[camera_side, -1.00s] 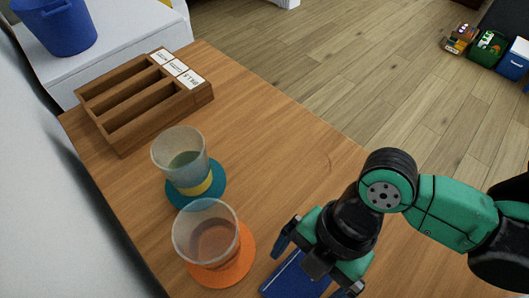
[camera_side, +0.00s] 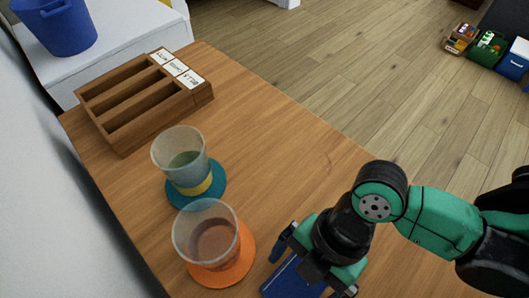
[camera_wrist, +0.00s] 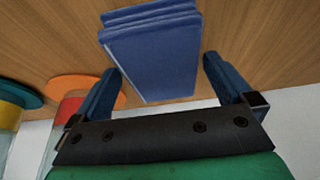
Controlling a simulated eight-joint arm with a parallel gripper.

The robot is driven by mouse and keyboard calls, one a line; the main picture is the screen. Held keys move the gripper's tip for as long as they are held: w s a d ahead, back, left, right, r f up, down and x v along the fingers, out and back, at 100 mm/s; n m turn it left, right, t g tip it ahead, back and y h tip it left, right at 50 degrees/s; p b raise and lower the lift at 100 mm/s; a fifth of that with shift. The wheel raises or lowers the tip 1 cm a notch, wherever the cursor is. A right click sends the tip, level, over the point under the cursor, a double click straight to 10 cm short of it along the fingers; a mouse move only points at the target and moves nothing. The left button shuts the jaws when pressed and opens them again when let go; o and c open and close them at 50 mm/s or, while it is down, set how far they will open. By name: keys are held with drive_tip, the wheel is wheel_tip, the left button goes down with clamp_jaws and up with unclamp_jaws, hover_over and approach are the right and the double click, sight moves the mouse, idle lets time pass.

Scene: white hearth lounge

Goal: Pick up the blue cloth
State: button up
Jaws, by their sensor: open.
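The blue cloth (camera_wrist: 155,60) is a folded stack lying on the wooden table, seen in the wrist view between and beyond my fingers. In the side view the blue cloth (camera_side: 285,279) shows at the bottom edge, partly hidden under my gripper. My gripper (camera_wrist: 160,88) is open, with one blue finger on each side of the cloth in the wrist view. In the side view my gripper (camera_side: 315,270) is over the cloth. I cannot tell whether the fingers touch it.
Left of the cloth, a clear cup (camera_side: 207,235) stands on an orange coaster (camera_side: 246,250). Behind it another cup (camera_side: 180,155) stands on a teal coaster (camera_side: 216,192). A wooden slotted tray (camera_side: 118,133) is at the far left. The table's middle (camera_side: 265,140) is clear.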

drive_tip(key=c, duration=1.2)
wheel_tip(320, 180, up, 20)
drive_tip(key=shift+r, duration=0.25)
